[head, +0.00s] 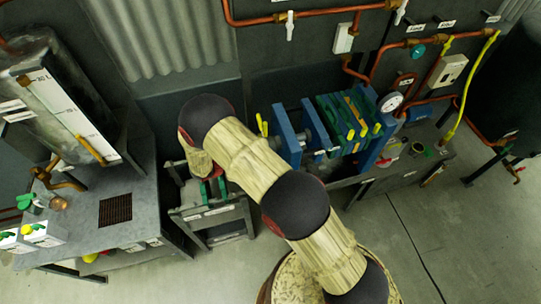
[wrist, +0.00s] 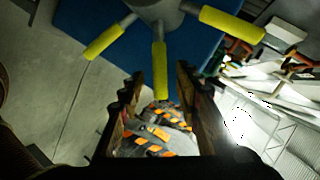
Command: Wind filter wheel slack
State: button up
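The filter wheel shows in the wrist view as a grey hub (wrist: 160,8) with several spokes ending in yellow grips. One yellow grip (wrist: 160,68) points down the picture between the fingers of my gripper (wrist: 158,76). The fingers are apart, with gaps visible on both sides of this grip. Whether either finger touches it, I cannot tell. In the head view, a yellow grip (head: 261,125) shows beside the blue end frame (head: 287,138) of the filter press; my arm hides most of the wheel. My gripper is mostly hidden behind my arm there.
Green and blue press plates (head: 343,125) stand right of the end frame, near a pressure gauge (head: 390,102) and copper pipes. A grey bench (head: 110,185) with a grille stands at left. A low metal stand (head: 215,213) is below my arm. Floor at the lower right is clear.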

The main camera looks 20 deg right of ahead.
jog(key=v, duration=0.8)
jog(key=shift+a, duration=0.1)
